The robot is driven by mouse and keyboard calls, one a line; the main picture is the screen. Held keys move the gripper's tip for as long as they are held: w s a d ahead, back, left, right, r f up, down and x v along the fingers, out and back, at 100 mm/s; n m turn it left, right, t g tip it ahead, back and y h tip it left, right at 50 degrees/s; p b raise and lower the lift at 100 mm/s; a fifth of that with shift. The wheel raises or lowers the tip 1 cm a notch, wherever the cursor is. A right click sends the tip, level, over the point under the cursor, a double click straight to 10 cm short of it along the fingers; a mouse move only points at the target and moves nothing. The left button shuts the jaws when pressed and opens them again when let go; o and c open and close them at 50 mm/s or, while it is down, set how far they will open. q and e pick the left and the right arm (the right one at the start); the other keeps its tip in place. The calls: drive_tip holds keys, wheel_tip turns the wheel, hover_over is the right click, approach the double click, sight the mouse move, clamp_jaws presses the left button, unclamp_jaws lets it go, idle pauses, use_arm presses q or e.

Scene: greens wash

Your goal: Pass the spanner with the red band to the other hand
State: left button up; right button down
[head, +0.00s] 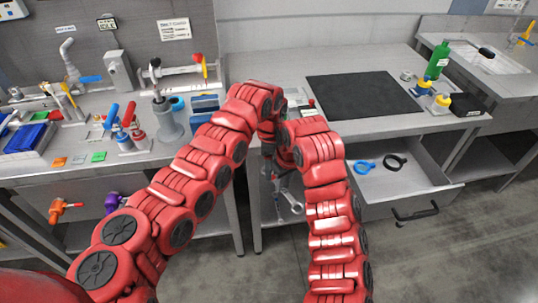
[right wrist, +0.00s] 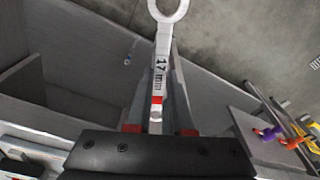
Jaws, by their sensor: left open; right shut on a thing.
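The spanner with the red band (right wrist: 157,102) is in my right gripper (right wrist: 158,131). The right wrist view shows the gripper shut on the banded end. The ring end points away from the gripper, and the shank is marked 17 mm. In the head view the spanner (head: 292,203) hangs below the right gripper (head: 281,182), in front of the bench. My left arm bends over close to the right wrist. Its gripper (head: 267,150) is open, but its fingers are mostly hidden among the arm parts. I cannot see it touching the spanner.
An open drawer (head: 405,190) at the right holds a blue ring and a black ring. A black mat (head: 365,96) lies on the bench above it. The left bench (head: 180,155) is crowded with tools and fittings. Orange and purple valves (head: 65,209) stick out below it.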

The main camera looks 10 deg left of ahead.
use_arm(q)
drive_tip(key=shift+a+f, duration=0.1)
drive_tip(key=shift+f, duration=0.25)
clamp_jaws()
drive_tip(key=shift+r, duration=0.1)
idle(1.1)
unclamp_jaws()
idle(0.3)
